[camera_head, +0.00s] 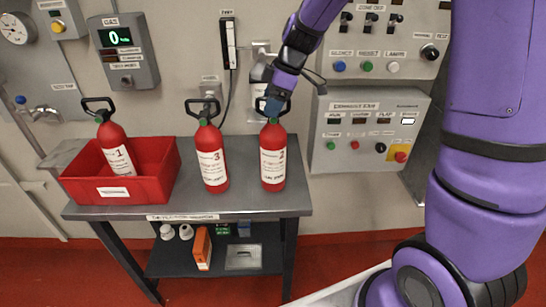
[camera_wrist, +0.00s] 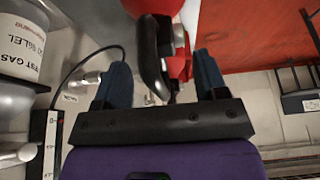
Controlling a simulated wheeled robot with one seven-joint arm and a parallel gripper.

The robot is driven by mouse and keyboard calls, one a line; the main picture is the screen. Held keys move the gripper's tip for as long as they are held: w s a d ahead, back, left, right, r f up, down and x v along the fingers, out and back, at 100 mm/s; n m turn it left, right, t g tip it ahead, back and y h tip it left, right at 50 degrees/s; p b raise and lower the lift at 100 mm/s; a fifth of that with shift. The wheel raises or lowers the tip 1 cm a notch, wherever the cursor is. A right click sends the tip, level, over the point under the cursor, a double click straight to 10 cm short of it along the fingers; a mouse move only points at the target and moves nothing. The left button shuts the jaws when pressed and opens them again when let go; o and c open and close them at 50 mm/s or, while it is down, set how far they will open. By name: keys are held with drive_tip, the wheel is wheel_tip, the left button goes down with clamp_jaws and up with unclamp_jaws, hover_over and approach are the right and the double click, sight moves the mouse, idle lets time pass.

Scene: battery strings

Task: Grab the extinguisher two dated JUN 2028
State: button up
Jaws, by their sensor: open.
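Extinguisher two (camera_head: 272,160) is a red cylinder with a white label marked 2, upright at the right end of the grey table (camera_head: 240,202). Its date is too small to read. My gripper (camera_head: 274,100) is at the top of it, around or just in front of its black handle. In the wrist view my gripper (camera_wrist: 160,85) has its two dark fingers apart, with a black handle (camera_wrist: 152,55) and red body (camera_wrist: 180,62) between and beyond them. I cannot tell whether the fingers touch the handle.
Extinguisher three (camera_head: 211,160) stands upright just left of extinguisher two. Extinguisher one (camera_head: 116,148) leans in a red bin (camera_head: 150,188) at the table's left. A control panel (camera_head: 370,165) is on the wall at right. The lower shelf (camera_head: 215,260) holds an orange box (camera_head: 202,248).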

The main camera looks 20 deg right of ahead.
drive_tip(key=shift+a+f, duration=0.15)
drive_tip(key=shift+f, duration=0.35)
clamp_jaws()
drive_tip(key=shift+w+r, duration=0.1)
drive_tip(key=shift+r, duration=0.1)
